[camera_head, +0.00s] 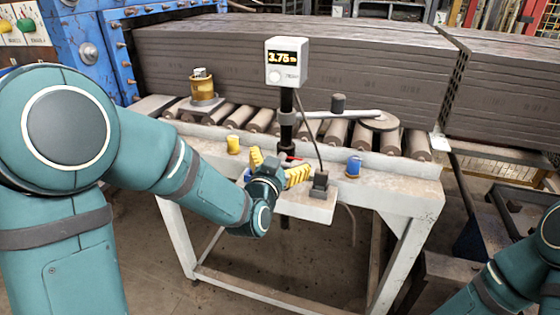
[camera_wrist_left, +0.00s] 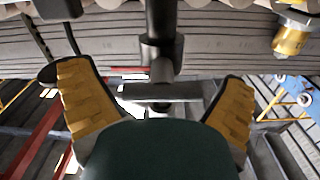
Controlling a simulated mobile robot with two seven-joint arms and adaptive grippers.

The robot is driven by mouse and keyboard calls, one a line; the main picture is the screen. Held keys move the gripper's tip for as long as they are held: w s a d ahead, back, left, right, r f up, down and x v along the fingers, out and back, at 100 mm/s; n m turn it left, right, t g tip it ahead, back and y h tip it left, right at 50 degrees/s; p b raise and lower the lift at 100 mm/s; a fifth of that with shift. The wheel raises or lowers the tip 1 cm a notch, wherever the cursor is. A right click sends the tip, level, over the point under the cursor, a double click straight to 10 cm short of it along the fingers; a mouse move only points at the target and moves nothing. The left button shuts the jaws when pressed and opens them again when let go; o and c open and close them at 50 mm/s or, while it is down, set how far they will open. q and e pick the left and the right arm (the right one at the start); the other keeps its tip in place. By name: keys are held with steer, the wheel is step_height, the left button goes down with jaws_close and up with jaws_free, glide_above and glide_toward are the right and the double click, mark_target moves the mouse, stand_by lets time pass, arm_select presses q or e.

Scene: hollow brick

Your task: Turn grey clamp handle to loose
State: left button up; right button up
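A black upright post (camera_head: 287,102) carries a white display box (camera_head: 287,63) reading about 3.75. A grey collar (camera_head: 288,119) sits around the post. In the left wrist view, a dark grey clamp block (camera_wrist_left: 162,55) surrounds the post, with a small grey knob-like part below it. I cannot clearly tell which part is the grey clamp handle. My left gripper (camera_head: 281,164) is at the post's lower part; its yellow fingers are wide apart and empty. In the left wrist view, the gripper (camera_wrist_left: 155,80) straddles the clamp area without visible contact. My right gripper is outside the frames.
A brass-coloured canister (camera_head: 202,90) is at the back left.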

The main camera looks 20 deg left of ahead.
mark_target(285, 116)
arm_select(q)
step_height(285, 116, up, 10)
stand_by(0.7)
